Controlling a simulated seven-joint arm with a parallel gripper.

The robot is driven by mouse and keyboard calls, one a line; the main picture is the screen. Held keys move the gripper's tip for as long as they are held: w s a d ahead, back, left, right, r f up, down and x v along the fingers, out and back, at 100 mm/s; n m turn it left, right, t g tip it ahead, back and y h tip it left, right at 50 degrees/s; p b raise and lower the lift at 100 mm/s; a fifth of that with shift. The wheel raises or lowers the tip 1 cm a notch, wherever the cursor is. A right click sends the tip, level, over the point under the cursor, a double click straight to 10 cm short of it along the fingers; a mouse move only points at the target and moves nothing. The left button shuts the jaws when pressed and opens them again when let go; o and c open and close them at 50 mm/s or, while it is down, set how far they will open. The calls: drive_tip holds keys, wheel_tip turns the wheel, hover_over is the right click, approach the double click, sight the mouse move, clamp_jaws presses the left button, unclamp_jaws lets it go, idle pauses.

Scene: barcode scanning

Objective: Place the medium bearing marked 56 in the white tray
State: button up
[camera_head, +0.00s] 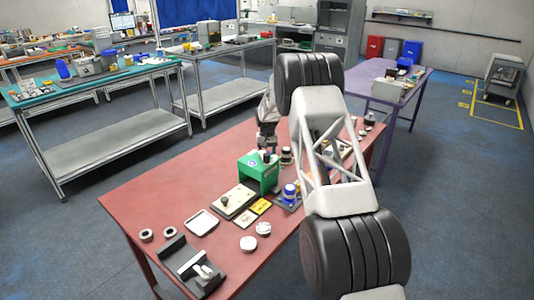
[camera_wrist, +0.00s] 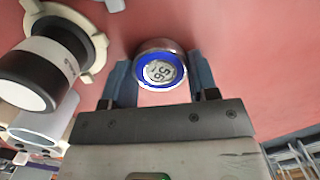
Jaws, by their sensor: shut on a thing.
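The medium bearing (camera_wrist: 160,68), a metal ring with a blue band and a pale face with dark digits that read as 56 turned round, is between my fingers in the wrist view. My gripper (camera_wrist: 162,80) is shut on it, one finger on each side. In the head view my gripper (camera_head: 267,148) is beyond the green box, at the far part of the red table; the bearing cannot be made out clearly there. The white tray (camera_head: 190,228) lies flat and looks empty on the near left part of the table, well apart from my gripper.
The green box (camera_head: 259,174) stands between my gripper and the tray. A board (camera_head: 235,200), yellow cards (camera_head: 260,206), pale discs (camera_head: 248,243) and dark rings (camera_head: 146,235) lie around the tray. In the wrist view a black-and-white cylinder (camera_wrist: 40,72) stands close at left. The table's left stretch is clear.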

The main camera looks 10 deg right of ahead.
drive_tip(key=o, duration=1.1)
drive_tip(key=shift+c, duration=0.2)
wheel_tip(320, 180, up, 12)
drive_tip(key=w, duration=0.1)
drive_tip(key=shift+w, duration=0.1)
idle(0.4)
drive_tip(key=shift+r, duration=0.1)
